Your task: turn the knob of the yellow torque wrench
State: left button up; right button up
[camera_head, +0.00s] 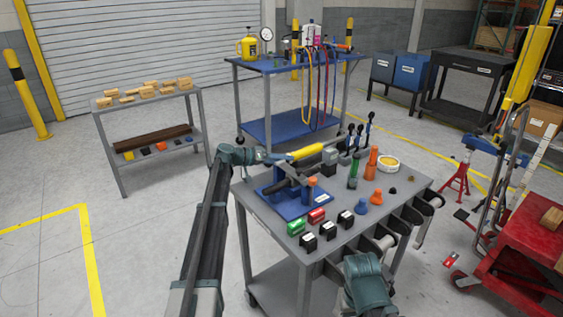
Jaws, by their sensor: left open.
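The yellow torque wrench (307,151) is at the back left of the grey tool cart, above the blue fixture plate (287,208). Its yellow grip slants up to the right, and a grey shaft continues beyond it. My left gripper (280,158) is open, close to the left end of the yellow grip. I cannot tell whether its fingers touch the wrench or stand around its end. The knob cannot be made out at this size. A teal link of my right arm shows at the bottom, but its gripper is not visible.
The cart top (345,222) also holds red and green blocks, small black boxes, a blue knob-like piece (361,206), orange and green upright tools and a yellow-rimmed round tub (388,163). Black-handled levers (361,135) stand at its back. Cylindrical holders line its right side.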

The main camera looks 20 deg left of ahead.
pick_arm(q)
grip_shut()
dwell(0.3)
jog(key=shift+f, duration=0.1)
jog(key=n+b, duration=0.1)
jog(key=n+h+b, duration=0.2)
jog(key=shift+w+f+g, duration=0.1)
jog(key=shift+f+g, duration=0.15)
jog(key=shift+g, duration=0.05)
jog(key=n+h+b, duration=0.1)
jog(key=n+b, duration=0.1)
jog(key=shift+n, duration=0.4)
jog(key=shift+a+n+h+b, duration=0.1)
jog(key=shift+n+h+b, duration=0.3)
jog(key=shift+n+b, duration=0.5)
jog(key=shift+r, duration=0.1)
